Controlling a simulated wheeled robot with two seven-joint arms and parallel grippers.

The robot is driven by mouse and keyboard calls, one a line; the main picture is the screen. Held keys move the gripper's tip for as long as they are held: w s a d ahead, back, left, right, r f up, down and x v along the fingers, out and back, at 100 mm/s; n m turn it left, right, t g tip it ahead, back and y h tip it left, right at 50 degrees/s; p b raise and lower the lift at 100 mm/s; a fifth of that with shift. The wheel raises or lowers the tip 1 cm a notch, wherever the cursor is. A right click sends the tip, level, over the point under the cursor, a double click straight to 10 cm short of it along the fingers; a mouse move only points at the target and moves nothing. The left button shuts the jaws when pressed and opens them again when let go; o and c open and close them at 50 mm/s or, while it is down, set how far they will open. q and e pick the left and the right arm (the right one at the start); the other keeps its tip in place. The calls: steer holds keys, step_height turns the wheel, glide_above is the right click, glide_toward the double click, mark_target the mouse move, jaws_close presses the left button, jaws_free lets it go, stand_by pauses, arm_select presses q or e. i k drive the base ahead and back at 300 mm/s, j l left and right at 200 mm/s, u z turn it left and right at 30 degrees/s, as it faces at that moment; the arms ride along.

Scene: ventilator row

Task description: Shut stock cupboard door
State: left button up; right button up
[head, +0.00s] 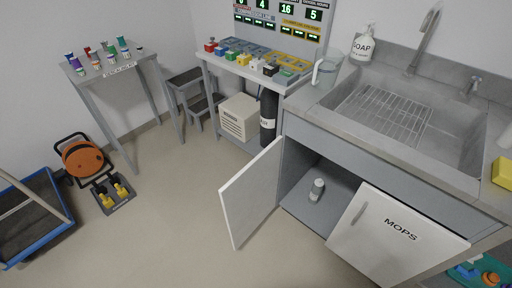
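The cupboard under the sink has an open white door (252,192) at its left. The door is hinged at the cupboard's left edge and swings out over the floor to the left. I see no label on it, so I cannot tell by name that it is the stock door. Inside the open cupboard (300,196) a small white bottle (317,189) stands on the bottom. Neither of my grippers is in view.
Above are the sink (400,115), a soap bottle (363,44) and a clear jug (326,70). A black cylinder (268,117) stands left of the cupboard. An orange cable reel (83,158) and blue trolley (38,215) are at left. The floor (170,220) between is clear.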

mark_target(249, 197)
steer(key=i+j+z, duration=0.2)
steer(key=j+z, duration=0.2)
steer(key=j, duration=0.15)
steer(key=i+j+z, duration=0.1)
steer(key=j+z, duration=0.3)
steer(key=j, duration=0.15)
steer(key=j+z, duration=0.4)
steer(key=j, duration=0.2)
steer(key=j+z, duration=0.4)
steer(key=j, duration=0.25)
steer(key=k+j+z, duration=0.15)
steer(key=j+z, duration=0.25)
steer(key=j, duration=0.15)
